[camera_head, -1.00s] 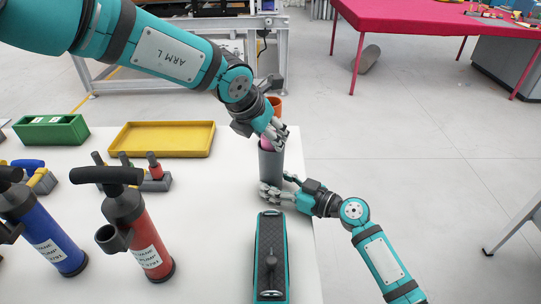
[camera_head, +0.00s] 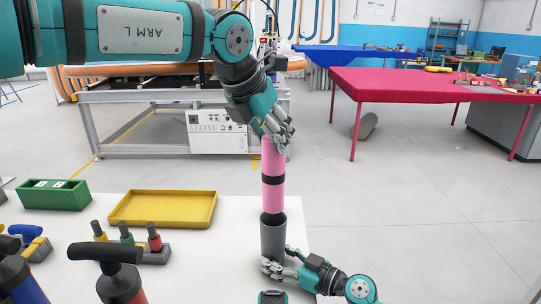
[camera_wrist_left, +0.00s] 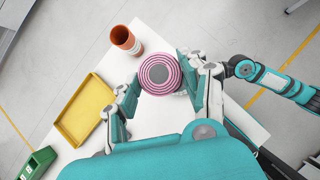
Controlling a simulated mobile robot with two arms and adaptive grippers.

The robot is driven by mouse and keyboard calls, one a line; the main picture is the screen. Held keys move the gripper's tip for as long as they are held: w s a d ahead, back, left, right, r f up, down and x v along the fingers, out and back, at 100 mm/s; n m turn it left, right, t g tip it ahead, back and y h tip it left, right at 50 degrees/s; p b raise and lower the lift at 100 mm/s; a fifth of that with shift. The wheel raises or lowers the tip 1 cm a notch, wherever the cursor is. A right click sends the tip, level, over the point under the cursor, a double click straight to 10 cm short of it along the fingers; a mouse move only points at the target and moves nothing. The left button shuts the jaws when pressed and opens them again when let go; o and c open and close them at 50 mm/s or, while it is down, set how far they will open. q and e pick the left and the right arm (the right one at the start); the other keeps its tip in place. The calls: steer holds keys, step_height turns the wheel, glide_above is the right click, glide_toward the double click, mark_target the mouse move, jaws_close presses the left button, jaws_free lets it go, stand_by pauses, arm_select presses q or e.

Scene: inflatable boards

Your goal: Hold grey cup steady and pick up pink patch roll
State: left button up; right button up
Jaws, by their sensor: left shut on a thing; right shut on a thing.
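The pink patch roll (camera_head: 273,172), with dark bands, stands upright with its lower end in or just above the mouth of the grey cup (camera_head: 273,240); I cannot tell which. My left gripper (camera_head: 274,138) is shut on the roll's top from above. In the left wrist view the roll's spiral end (camera_wrist_left: 159,74) sits between the fingers of my left gripper (camera_wrist_left: 160,85). The grey cup stands at the table's right edge. My right gripper (camera_head: 272,266) is shut on the cup's lower part from the right and front. The roll hides the cup in the left wrist view.
A yellow tray (camera_head: 125,221), a green box (camera_head: 50,205) and a rack of small tools (camera_head: 152,255) stand left on the white table (camera_head: 215,275). Pumps (camera_head: 122,285) stand at front left. An orange cup (camera_wrist_left: 122,37) shows beyond the roll in the left wrist view.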

stand_by(0.3)
steer(key=o, duration=0.9)
steer(key=shift+o, duration=0.2)
